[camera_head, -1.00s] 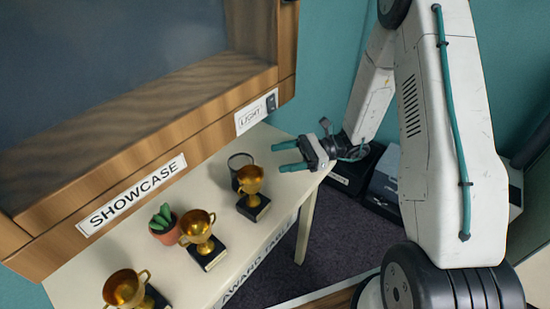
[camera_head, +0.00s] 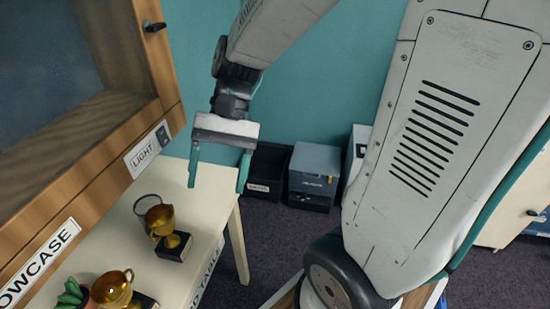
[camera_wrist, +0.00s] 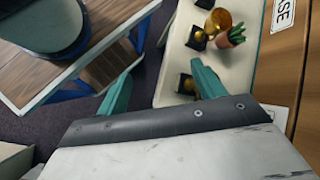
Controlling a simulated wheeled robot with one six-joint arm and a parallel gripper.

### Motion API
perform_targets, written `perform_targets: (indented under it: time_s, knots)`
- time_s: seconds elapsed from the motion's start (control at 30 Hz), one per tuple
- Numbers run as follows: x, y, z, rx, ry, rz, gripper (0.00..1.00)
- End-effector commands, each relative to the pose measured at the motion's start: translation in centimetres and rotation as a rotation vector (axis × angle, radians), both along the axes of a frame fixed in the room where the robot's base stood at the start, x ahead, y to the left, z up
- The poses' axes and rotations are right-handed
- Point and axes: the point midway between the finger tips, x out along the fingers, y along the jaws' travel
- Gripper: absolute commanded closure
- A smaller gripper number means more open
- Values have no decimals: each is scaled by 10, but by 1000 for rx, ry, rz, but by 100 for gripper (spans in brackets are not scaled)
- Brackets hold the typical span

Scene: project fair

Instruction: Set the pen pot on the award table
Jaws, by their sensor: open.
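The award table (camera_head: 207,213) is pale, with part of its label showing on the front edge. A thin dark round rim (camera_head: 147,204), which looks like the pen pot, stands on it behind a gold trophy cup (camera_head: 162,220); most of its body is hidden. My gripper (camera_head: 218,180) is open and empty, its teal fingers pointing down, above and right of the rim near the table's right end. In the wrist view, its fingers (camera_wrist: 161,83) are wide apart with nothing between them, and the table (camera_wrist: 228,68) shows beyond.
Another gold trophy (camera_head: 112,289) and a potted succulent (camera_head: 72,296) stand nearer on the table. The wooden showcase (camera_head: 95,180) overhangs its left side. Black bins (camera_head: 267,172) and a grey box (camera_head: 314,171) sit on the floor. A wooden-topped table (camera_wrist: 45,70) shows at left in the wrist view.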

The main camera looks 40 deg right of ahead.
Motion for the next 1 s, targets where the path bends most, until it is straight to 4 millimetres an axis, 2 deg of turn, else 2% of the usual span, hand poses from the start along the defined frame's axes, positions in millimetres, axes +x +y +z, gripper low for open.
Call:
perform_targets:
  time_s: [0.03,0.2,0.4,0.6,1.0]
  knots:
    - [-13,-4,9,-55,-72,50,31]
    - [-47,-26,26,-243,-288,207,31]
    - [-73,-51,41,-429,-494,339,31]
    - [-82,-63,48,-514,-584,393,31]
    - [-82,-65,48,-521,-591,397,31]
